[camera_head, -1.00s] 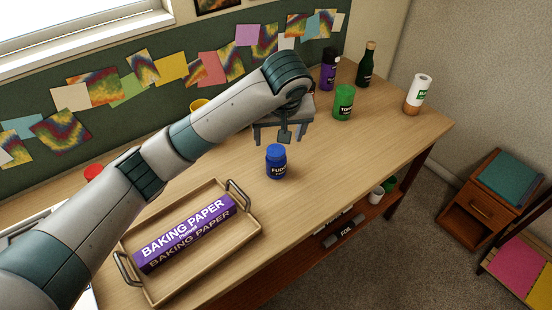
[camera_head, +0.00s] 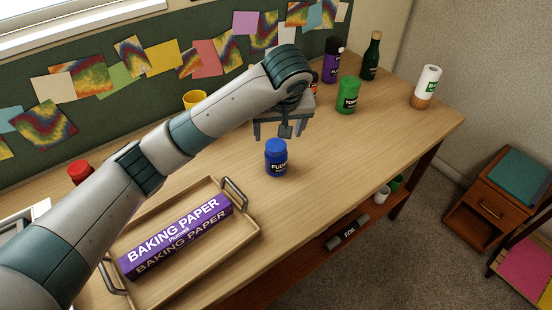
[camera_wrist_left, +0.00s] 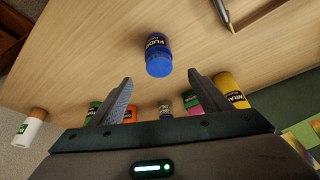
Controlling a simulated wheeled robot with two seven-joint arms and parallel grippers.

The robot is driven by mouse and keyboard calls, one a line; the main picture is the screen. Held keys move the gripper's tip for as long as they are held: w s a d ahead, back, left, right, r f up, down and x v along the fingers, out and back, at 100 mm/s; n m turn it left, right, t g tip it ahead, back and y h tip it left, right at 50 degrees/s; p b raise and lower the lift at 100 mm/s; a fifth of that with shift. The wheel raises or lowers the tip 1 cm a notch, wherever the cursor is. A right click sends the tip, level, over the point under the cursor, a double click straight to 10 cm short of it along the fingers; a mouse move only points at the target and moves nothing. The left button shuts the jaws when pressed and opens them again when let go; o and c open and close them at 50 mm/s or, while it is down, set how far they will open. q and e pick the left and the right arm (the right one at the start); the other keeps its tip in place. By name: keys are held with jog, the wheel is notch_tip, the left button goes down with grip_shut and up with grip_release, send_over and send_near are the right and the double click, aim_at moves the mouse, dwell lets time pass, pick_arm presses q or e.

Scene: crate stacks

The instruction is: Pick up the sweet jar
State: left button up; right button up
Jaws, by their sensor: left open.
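A small blue jar (camera_head: 276,160) with a blue lid and a label that seems to read "FUDGE" stands upright on the wooden table, just right of the tray. It also shows in the left wrist view (camera_wrist_left: 158,58), beyond the fingertips and roughly centred between them. My left gripper (camera_head: 272,130) is above the table, behind the jar in the head view and apart from it. In the left wrist view its two fingers (camera_wrist_left: 160,80) are spread with nothing between them. My right gripper is not in view.
A wooden tray (camera_head: 236,243) holds a purple baking paper box (camera_head: 178,236). A green jar (camera_head: 348,97), purple container (camera_head: 332,62), dark bottle (camera_head: 371,58) and white-and-orange container (camera_head: 427,88) stand farther right. A yellow mug (camera_head: 194,100) and red-lidded container (camera_head: 80,171) are behind my arm.

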aim_at(276, 147)
pick_arm(q)
jog(key=p+x, duration=0.1)
jog(key=x, duration=1.1)
jog(key=shift+f, duration=0.2)
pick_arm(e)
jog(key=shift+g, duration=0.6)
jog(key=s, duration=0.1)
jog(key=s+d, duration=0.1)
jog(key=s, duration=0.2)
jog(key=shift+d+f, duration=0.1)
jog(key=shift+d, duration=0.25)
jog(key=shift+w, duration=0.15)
